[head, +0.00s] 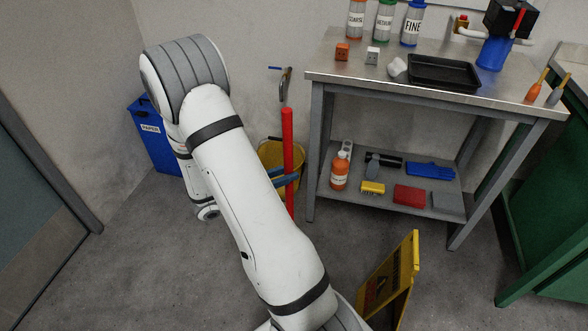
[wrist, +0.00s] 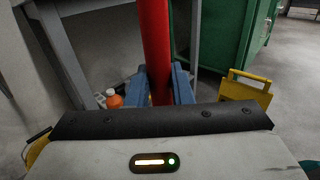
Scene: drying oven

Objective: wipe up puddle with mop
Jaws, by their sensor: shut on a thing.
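The mop shows as an upright red handle (head: 287,135) just left of the workbench in the head view; its lower end and mop head are hidden. In the wrist view the red handle (wrist: 156,40) runs up between two blue fingers. My gripper (head: 284,181) is shut on the handle; its fingers also show in the wrist view (wrist: 158,84). A yellow bucket (head: 267,152) stands by the wall behind the handle, partly hidden by my arm. No puddle is visible in either view.
A metal workbench (head: 330,73) with bottles and a black tray (head: 443,72) stands to the right, its lower shelf loaded. A yellow floor sign (head: 392,275) stands in front. A blue paper bin (head: 150,135) is behind my arm. Floor at left is clear.

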